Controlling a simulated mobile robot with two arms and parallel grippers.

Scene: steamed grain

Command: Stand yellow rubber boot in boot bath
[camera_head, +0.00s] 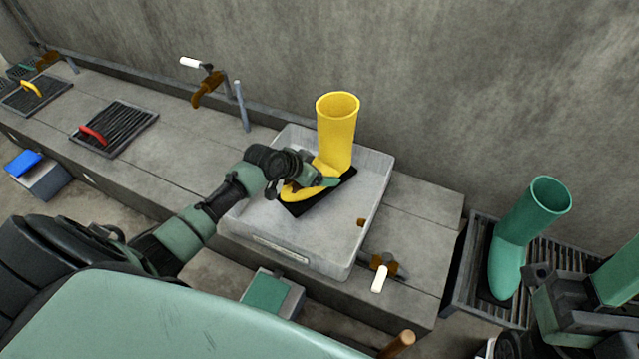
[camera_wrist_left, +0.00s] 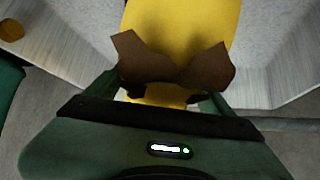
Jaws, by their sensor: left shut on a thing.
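The yellow rubber boot (camera_head: 336,135) stands upright inside the boot bath (camera_head: 345,240), a pale grey tray on the stone bench. A black mat or sole-like patch (camera_head: 318,197) lies under the boot. My left gripper (camera_head: 318,181) is shut on the boot's foot, low in the tray. Whether the boot's sole rests fully on the bottom is hidden.
A green boot (camera_head: 520,235) stands on a dark grate (camera_head: 465,270) at right. A tap with a white handle (camera_head: 382,272) is by the tray's front right corner; another tap (camera_head: 208,85) is behind. Brushes with red (camera_head: 93,135) and yellow (camera_head: 31,88) handles lie on grates at left.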

